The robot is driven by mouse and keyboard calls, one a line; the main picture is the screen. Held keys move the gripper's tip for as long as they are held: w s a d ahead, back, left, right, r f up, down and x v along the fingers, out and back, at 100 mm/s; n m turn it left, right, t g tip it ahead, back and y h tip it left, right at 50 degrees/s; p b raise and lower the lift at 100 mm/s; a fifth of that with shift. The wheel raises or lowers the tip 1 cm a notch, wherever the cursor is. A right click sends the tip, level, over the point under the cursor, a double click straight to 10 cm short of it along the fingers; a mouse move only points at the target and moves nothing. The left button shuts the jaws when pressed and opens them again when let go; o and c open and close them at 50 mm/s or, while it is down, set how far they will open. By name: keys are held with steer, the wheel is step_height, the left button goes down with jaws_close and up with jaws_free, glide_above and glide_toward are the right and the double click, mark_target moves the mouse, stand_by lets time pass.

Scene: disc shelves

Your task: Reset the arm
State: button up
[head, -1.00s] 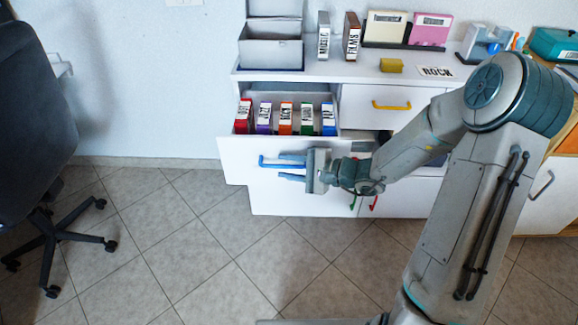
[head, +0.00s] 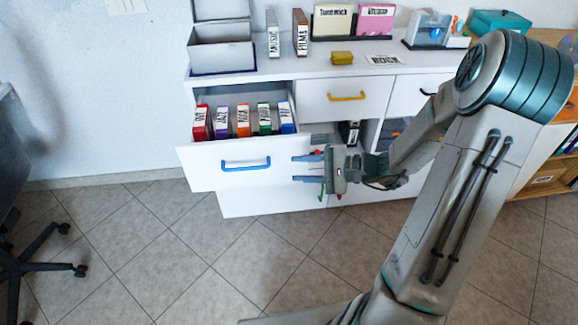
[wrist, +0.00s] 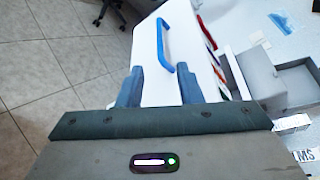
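My gripper (head: 308,168) is in front of the white cabinet (head: 260,200), to the right of the open drawer's blue handle (head: 246,164). Its two blue fingers are apart with nothing between them. In the wrist view, my gripper (wrist: 160,86) points toward the blue handle (wrist: 163,45), which lies beyond the fingertips and apart from them. The open drawer (head: 200,180) holds several labelled discs cases in red, purple, orange, green and blue (head: 287,117).
The cabinet top carries a grey box (head: 220,55), MUSIC and FILMS cases (head: 301,33), a yellow block (head: 342,57) and a ROCK label (head: 383,59). A yellow-handled drawer (head: 346,97) is shut. An office chair (head: 40,250) stands left. The tiled floor in front is clear.

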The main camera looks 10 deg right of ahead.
steer(key=shift+d, duration=0.1)
stand_by(0.4)
steer(key=s+a+r+n+g+h+p, duration=0.4)
steer(key=s+r+n+g+h+p, duration=0.25)
steer(key=s+r, duration=0.3)
steer(key=s+d+r+n+t+h+p, duration=0.2)
steer(key=s+d+r+h+p, duration=0.1)
steer(key=r, duration=0.4)
steer(key=s+d+r+n+t+h+p, duration=0.1)
steer(key=s+d+r+n+h+p, duration=0.1)
steer(key=r+h+p, duration=0.3)
step_height(320, 180, up, 2)
steer(key=shift+s+d+r+t, duration=0.1)
steer(key=shift+s+d+t, duration=0.25)
steer(key=shift+s+d, duration=0.45)
